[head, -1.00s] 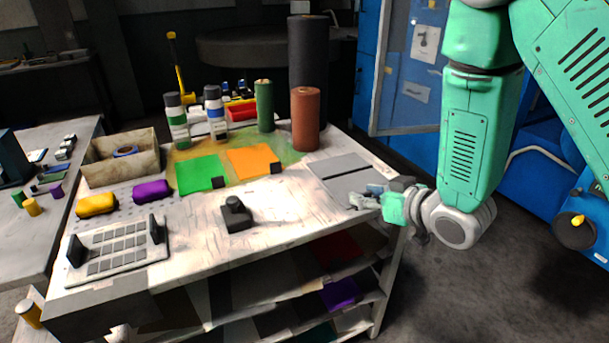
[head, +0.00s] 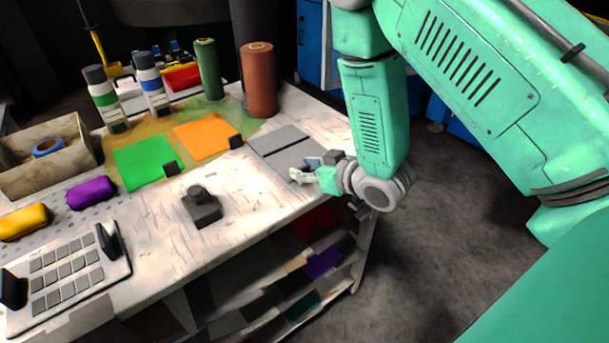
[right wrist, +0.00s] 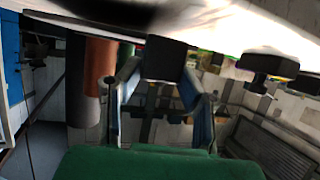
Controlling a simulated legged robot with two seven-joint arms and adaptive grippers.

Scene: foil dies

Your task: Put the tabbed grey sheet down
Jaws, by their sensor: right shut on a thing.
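The grey sheet (head: 290,157) lies at the right end of the white worktable, as a flat grey area with a seam across it. My right gripper (head: 303,175) is low at its front edge, fingers pointing left. In the right wrist view, a black block, seemingly the sheet's tab (right wrist: 165,58), sits between the two fingers (right wrist: 160,88), which are shut on it. A pale surface fills the top of that view. I cannot tell whether the sheet is clear of the table. My left gripper is not in view.
Green (head: 146,162) and orange (head: 205,136) sheets with black tabs lie left of the grey one. A brown roll (head: 259,80) and a green roll (head: 207,70) stand behind. A black knobbed block (head: 202,207) stands in front; bare tabletop lies around it.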

